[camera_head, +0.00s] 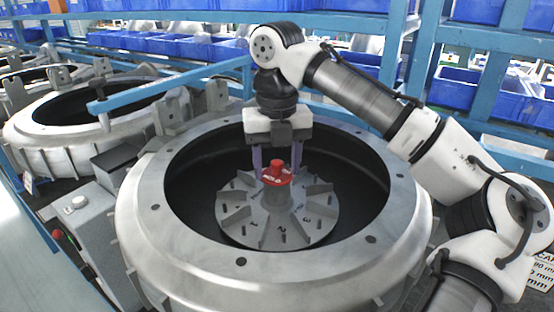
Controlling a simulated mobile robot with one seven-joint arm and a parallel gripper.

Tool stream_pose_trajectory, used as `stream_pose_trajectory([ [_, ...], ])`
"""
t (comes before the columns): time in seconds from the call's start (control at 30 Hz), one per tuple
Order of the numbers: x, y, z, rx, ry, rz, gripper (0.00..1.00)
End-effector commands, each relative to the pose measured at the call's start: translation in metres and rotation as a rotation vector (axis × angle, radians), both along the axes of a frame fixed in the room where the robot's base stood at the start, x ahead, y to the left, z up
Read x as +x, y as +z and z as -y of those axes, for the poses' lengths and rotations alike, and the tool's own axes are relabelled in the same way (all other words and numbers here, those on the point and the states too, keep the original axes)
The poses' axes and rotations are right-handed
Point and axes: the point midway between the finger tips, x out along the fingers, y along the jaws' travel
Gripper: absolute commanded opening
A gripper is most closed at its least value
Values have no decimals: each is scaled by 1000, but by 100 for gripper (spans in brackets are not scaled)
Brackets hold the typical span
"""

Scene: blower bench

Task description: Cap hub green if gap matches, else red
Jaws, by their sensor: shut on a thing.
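The hub (278,195) stands upright at the centre of a grey bladed impeller (240,213) inside a large round metal housing (150,230). A red cap (277,173) with a raised knob is at the top of the hub. My gripper (276,165) points straight down over the hub, its purple fingers on either side of the red cap's knob, shut on the cap. Whether the cap rests on the hub or hangs just above it I cannot tell. No green cap is visible. The gap around the impeller shows as a dark ring.
My arm reaches in from the right over the housing rim. A grey box (85,215) with a red button stands at the left. More housings (50,135) line the left. Blue racks (490,40) with bins stand behind. A partly hidden sign (541,272) shows at right.

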Motion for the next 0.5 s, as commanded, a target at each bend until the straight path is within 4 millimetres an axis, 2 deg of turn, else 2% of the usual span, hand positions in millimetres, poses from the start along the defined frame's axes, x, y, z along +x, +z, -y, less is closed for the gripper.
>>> stream_pose_trajectory([
  [0.03, 0, -1, 0, 0, 1, 0, 54],
  [0.2, 0, 0, 0, 0, 0, 0, 76],
  [0.23, 0, 0, 0, 0, 0, 0, 78],
  [0.5, 0, 0, 0, 0, 0, 0, 78],
])
